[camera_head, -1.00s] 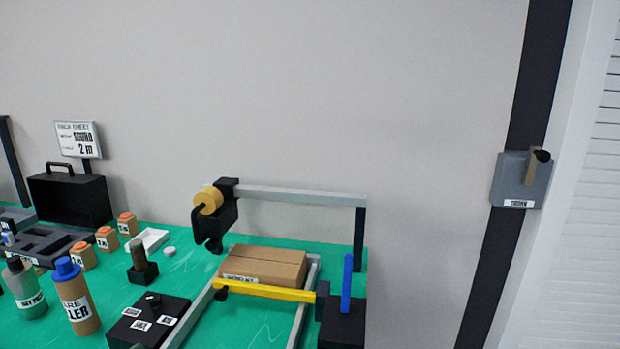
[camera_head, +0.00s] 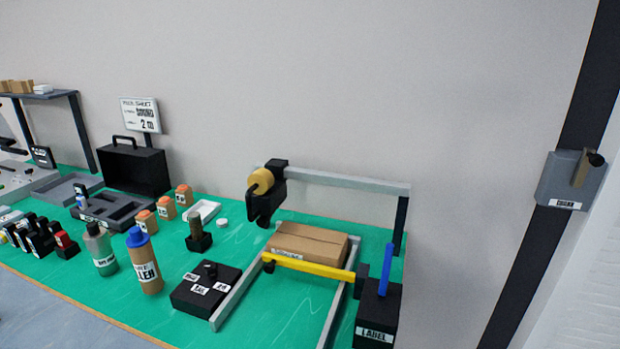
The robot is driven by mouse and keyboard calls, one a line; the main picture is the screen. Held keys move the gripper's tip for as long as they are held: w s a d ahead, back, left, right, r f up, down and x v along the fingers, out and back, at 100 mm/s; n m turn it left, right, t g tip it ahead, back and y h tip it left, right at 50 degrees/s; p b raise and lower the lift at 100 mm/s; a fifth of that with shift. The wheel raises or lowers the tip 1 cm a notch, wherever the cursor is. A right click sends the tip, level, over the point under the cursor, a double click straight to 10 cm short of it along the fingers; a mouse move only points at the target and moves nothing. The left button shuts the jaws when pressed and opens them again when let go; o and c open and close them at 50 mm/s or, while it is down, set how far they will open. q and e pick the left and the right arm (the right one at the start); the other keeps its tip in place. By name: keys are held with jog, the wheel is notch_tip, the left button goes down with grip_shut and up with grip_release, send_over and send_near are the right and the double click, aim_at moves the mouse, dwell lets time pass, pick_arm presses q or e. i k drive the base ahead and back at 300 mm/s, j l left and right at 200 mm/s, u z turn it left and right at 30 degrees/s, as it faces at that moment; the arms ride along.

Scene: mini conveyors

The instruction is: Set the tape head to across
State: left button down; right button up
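The tape head (camera_head: 265,195) is a black block with a tan tape roll (camera_head: 260,181), hung at the left end of a grey overhead bar (camera_head: 345,180). A cardboard box (camera_head: 310,241) lies below it between two grey rails. A black selector box (camera_head: 205,290) with a dark knob (camera_head: 210,268) and several white labels stands on the green table to the left of the rails. The labels are too small to read surely, so I cannot tell the knob's setting. Neither of my grippers shows in the head view.
A yellow bar (camera_head: 312,265) crosses in front of the box, beside a black block marked LABEL (camera_head: 376,320) with a blue lever (camera_head: 386,268). Bottles (camera_head: 145,265), small jars and trays stand to the left. A grey switch box (camera_head: 571,180) is on the dark post at right.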

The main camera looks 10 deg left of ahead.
aim_at(266, 190)
jog(key=j+z, duration=0.35)
jog(key=j, duration=0.3)
jog(key=k+j+z, duration=0.15)
jog(key=j+z, duration=0.2)
jog(key=j, duration=0.3)
